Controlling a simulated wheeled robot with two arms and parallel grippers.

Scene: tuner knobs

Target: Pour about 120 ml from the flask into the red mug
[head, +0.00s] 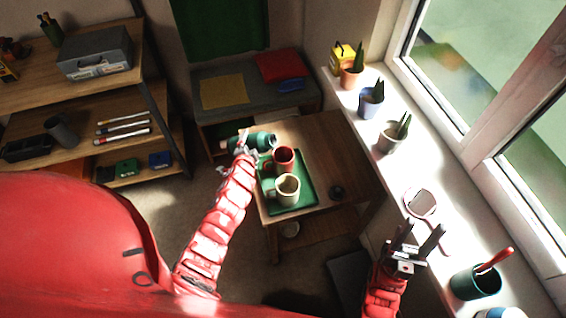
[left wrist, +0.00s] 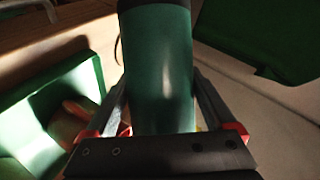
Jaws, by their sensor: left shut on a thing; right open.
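The green flask (head: 262,141) is held on its side, nearly level, in my left gripper (head: 243,145), at the far left edge of the small table. In the left wrist view the flask (left wrist: 158,65) fills the space between the shut fingers. The red mug (head: 284,157) stands on a green tray (head: 304,182), just below and right of the flask in the head view. A cream mug (head: 288,187) stands on the same tray, nearer to me. What is inside the red mug I cannot tell. My right gripper (head: 424,238) is open and empty, beside the windowsill.
The windowsill (head: 400,165) carries potted plants, a hand mirror (head: 420,203) and a green pot (head: 476,282). A shelf (head: 140,140) stands at left.

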